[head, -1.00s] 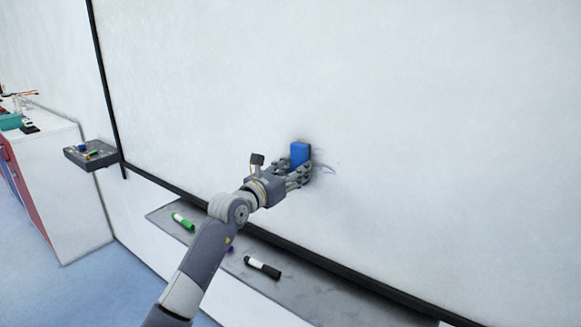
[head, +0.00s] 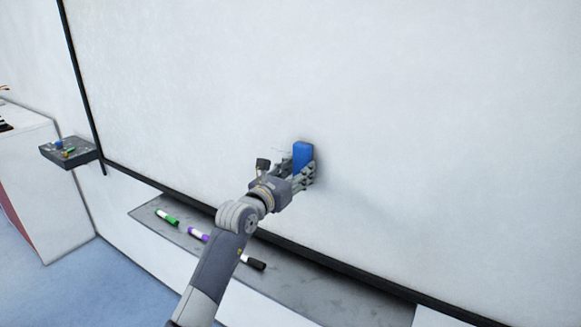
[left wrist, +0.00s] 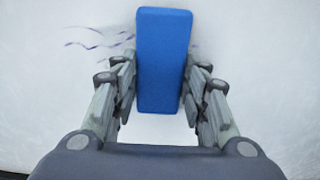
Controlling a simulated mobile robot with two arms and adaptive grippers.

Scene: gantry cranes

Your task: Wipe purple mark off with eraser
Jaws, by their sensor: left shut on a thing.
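My left gripper (head: 305,169) is shut on the blue eraser (head: 303,154) and holds it at the whiteboard (head: 420,120). In the left wrist view the eraser (left wrist: 163,60) stands upright between the two fingers (left wrist: 160,95). Faint purple strokes of the mark (left wrist: 95,40) show left of the eraser in that view, and a small bit shows at its right edge. In the head view only a thin trace (head: 280,150) shows left of the eraser. The eraser and gripper hide part of the mark. My right gripper is not in view.
A grey tray (head: 310,285) below the board holds a green marker (head: 167,217), a purple marker (head: 198,235) and a black marker (head: 254,263). A small dark shelf (head: 68,152) with small items sits at the left. A white cabinet (head: 40,190) stands beyond. The board around the gripper is clear.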

